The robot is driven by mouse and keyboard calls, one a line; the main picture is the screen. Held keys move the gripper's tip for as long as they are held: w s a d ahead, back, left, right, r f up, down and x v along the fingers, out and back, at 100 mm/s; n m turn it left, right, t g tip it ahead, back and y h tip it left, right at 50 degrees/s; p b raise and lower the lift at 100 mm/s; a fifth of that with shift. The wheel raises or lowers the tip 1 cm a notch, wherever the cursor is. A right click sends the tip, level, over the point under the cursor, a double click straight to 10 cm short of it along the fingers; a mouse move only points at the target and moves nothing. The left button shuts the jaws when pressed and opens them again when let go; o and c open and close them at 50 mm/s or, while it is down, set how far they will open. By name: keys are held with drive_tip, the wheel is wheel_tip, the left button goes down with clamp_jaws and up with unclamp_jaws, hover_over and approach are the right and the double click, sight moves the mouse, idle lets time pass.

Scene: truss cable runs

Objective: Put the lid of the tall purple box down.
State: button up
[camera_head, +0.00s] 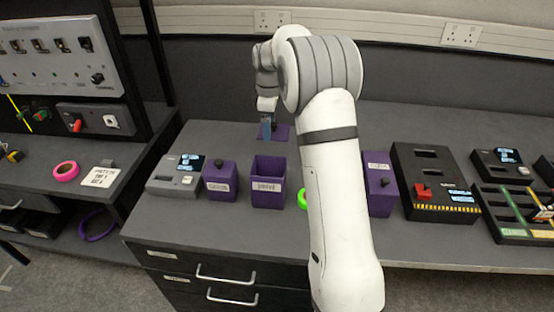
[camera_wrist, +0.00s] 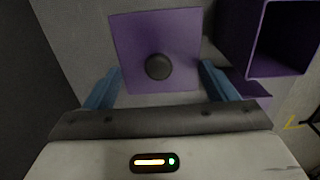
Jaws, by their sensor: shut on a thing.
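The purple lid (camera_wrist: 130,40), a flat square with a dark round knob, lies between the blue fingers of my gripper (camera_wrist: 161,70) in the wrist view. My gripper is shut on the lid, a finger at either side. In the head view the lid (camera_head: 282,132) shows at the blue fingertips of my gripper (camera_head: 266,132), behind the open box. It looks level and close to the bench top; I cannot tell whether it touches. The tall purple box (camera_head: 268,190) stands open and upright with a white label; its opening also shows in the wrist view (camera_wrist: 283,72).
A lidded purple box (camera_head: 220,186) and a grey device (camera_head: 177,175) stand left of the open box. Another purple box (camera_head: 380,190) and a black panel with a red switch (camera_head: 430,190) stand to the right. A green ring (camera_head: 302,198) is partly hidden by my arm. Bench behind the left boxes is clear.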

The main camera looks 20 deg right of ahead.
sight(272, 126)
drive_tip(key=f, duration=0.1)
drive_tip(key=w+d+f, duration=0.1)
drive_tip(key=w+f, duration=0.1)
drive_tip(key=shift+w+d, duration=0.25)
drive_tip(key=shift+w+f, duration=0.1)
drive_tip(key=shift+f, duration=0.2)
wheel_tip(272, 126, down, 10)
drive_tip(key=shift+r, duration=0.2)
drive_tip(key=shift+f, duration=0.2)
drive_tip(key=o, duration=0.9)
drive_tip(key=shift+o, duration=0.2)
drive_tip(key=shift+r, duration=0.1)
